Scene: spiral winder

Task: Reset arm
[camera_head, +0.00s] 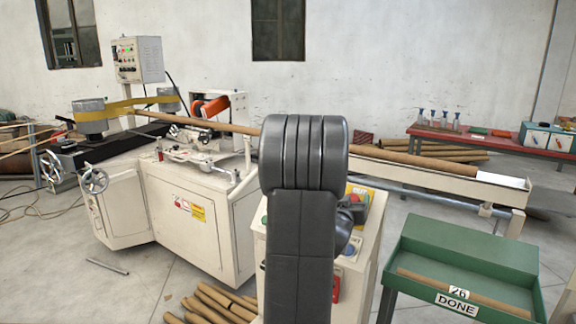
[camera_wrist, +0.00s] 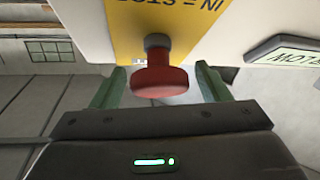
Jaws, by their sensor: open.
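My arm (camera_head: 300,210) stands dark and upright in the middle of the head view. In the wrist view my gripper (camera_wrist: 162,76) is open, with one greenish finger on each side of a red mushroom-shaped button (camera_wrist: 160,83). The button sticks out from a yellow label (camera_wrist: 200,22) on a pale panel. I cannot tell whether the fingers touch it. In the head view a pale control box (camera_head: 367,245) with coloured buttons stands just behind my arm, partly hidden by it.
The spiral winder (camera_head: 185,215) stands left of my arm, with a brown tube running right along a long rail (camera_head: 435,175). A green tray table (camera_head: 455,240) marked DONE holds a tube at right. Loose tubes (camera_head: 215,303) lie on the floor. A red bench (camera_head: 480,138) stands behind.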

